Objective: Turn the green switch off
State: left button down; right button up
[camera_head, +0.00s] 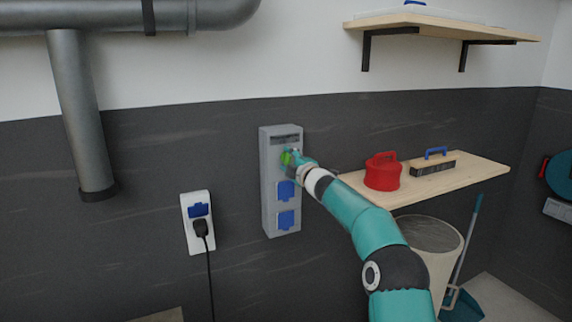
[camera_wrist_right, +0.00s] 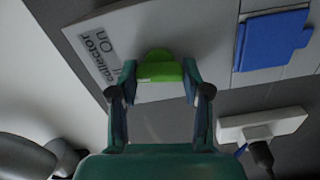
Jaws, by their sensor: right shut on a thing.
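The green switch (camera_head: 286,158) is on the upper part of a grey wall box (camera_head: 267,200). The exact setting of the switch is hard to read. My left gripper is in neither view.
Two blue socket covers (camera_head: 286,190) are below the switch on the same box. A white socket (camera_head: 190,235) with a black plug is to the left. A wooden shelf (camera_head: 470,175) on the right holds a red container (camera_head: 382,172) and a brush (camera_head: 432,164).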

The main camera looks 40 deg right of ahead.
jog(key=shift+w+a+n, duration=0.15)
jog(key=shift+a+n, duration=0.15)
jog(key=shift+n, duration=0.9)
jog(key=shift+f, duration=0.15)
jog(key=o, duration=1.2)
jog(key=shift+w, duration=0.15)
jog(key=shift+c, duration=0.2)
jog(key=shift+d, duration=0.1)
jog(key=shift+s, duration=0.25)
jog(key=v, duration=1.1)
jog(key=shift+s, duration=0.35)
